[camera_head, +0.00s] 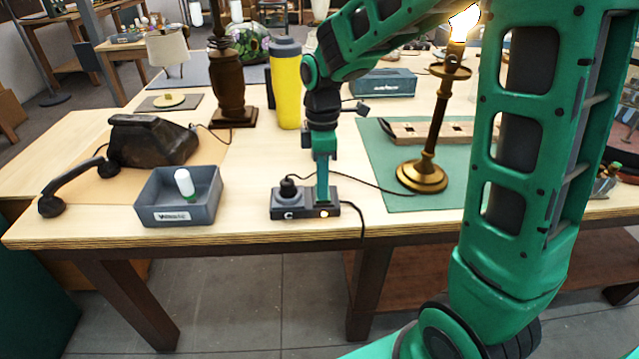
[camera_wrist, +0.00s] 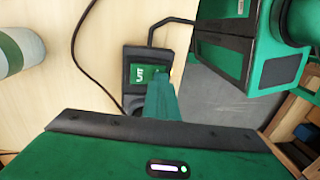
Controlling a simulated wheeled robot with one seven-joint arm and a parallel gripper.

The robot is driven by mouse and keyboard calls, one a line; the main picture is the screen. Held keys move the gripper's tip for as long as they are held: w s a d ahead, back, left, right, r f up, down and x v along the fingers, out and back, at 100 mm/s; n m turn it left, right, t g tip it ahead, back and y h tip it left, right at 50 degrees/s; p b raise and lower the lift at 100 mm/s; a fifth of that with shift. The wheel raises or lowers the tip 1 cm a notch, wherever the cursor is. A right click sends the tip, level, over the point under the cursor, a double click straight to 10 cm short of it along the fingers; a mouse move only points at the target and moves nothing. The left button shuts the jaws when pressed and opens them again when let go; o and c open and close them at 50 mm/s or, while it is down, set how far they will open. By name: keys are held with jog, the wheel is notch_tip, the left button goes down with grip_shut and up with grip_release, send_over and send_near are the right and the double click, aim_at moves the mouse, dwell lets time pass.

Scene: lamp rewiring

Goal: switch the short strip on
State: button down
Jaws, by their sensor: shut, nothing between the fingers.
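The short strip (camera_head: 292,210) is a dark block near the table's front edge. A black plug (camera_head: 287,188) sits in its left part, and a cord runs from there toward the brass lamp (camera_head: 423,175). An orange light (camera_head: 323,213) glows at the strip's right part. The lamp's bulb (camera_head: 463,22) is lit. My gripper (camera_head: 322,198) is shut, pointing down at the strip's right part, with its tips at or just above it; contact cannot be told. In the wrist view the strip (camera_wrist: 137,60) is partly hidden by my gripper (camera_wrist: 160,100).
A grey tray (camera_head: 150,213) holding a white bulb (camera_head: 184,183) stands left of the strip. A black telephone (camera_head: 150,140) lies farther left. A yellow bottle (camera_head: 286,90) stands behind. A green mat (camera_head: 400,202) lies under the lamp. Bare tabletop surrounds the strip.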

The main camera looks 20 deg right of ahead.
jog(key=shift+w+d+r, duration=0.15)
jog(key=shift+w, duration=0.2)
jog(key=shift+w+d+r, duration=0.1)
jog(key=shift+w, duration=0.25)
jog(key=shift+r, duration=0.1)
jog(key=shift+r, duration=0.3)
notch_tip(320, 180, up, 13)
jog(key=s, duration=0.1)
jog(key=shift+s+a, duration=0.25)
dwell(0.3)
